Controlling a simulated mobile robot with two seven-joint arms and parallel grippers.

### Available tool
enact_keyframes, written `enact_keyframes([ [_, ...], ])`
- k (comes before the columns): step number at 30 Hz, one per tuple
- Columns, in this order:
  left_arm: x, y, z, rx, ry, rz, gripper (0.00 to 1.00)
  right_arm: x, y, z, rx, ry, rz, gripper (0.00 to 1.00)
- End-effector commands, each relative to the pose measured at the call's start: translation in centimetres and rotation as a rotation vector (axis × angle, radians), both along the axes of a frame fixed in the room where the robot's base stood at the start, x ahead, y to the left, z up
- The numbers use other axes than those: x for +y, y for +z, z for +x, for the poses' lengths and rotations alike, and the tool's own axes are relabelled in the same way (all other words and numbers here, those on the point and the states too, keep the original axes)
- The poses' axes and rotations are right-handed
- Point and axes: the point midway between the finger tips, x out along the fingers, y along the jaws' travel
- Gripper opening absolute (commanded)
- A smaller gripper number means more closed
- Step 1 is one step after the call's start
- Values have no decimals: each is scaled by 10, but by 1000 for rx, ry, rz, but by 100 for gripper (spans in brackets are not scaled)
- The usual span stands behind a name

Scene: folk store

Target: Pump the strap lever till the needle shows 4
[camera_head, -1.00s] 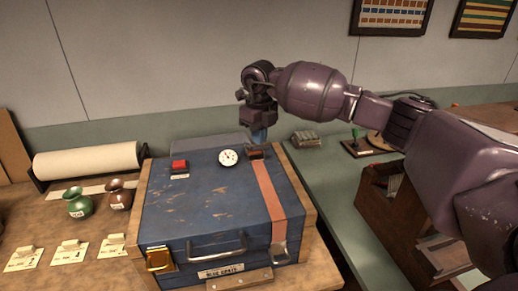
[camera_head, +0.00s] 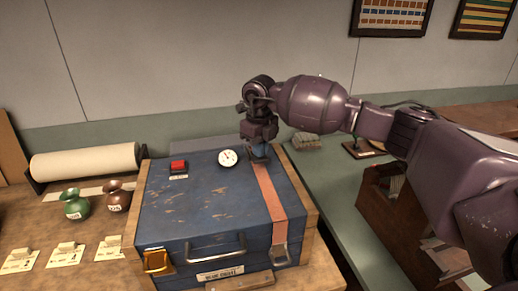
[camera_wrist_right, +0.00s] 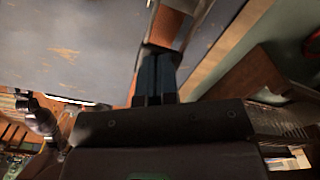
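The blue case (camera_head: 205,207) stands on the wooden counter with an orange strap (camera_head: 268,193) down its right side. The strap lever is at the strap's far end, largely hidden by my right gripper. A round white gauge (camera_head: 228,158) sits on the lid left of it; its needle is too small to read. My right gripper (camera_head: 258,153) points down at the lever. In the right wrist view its two blue fingers (camera_wrist_right: 156,76) lie close together against the strap end (camera_wrist_right: 165,25). I cannot tell whether they grip anything. My left gripper is not in the head view.
A red button (camera_head: 178,164) is on the lid's left. A brass latch (camera_head: 157,261) and a handle (camera_head: 216,252) are at the case's front. Green (camera_head: 75,204) and brown (camera_head: 116,196) vases and a paper roll (camera_head: 85,162) stand left. The green counter to the right has bare room.

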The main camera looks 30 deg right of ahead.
Motion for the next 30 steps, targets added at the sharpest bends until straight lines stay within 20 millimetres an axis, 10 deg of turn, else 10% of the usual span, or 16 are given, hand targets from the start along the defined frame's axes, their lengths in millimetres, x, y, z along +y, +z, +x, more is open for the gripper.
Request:
enact_keyframes([
  [11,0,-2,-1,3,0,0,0,0,-4,-1,0,-1,-1,0],
  [30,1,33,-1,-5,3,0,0,0,56,-1,-1,0,0,0],
])
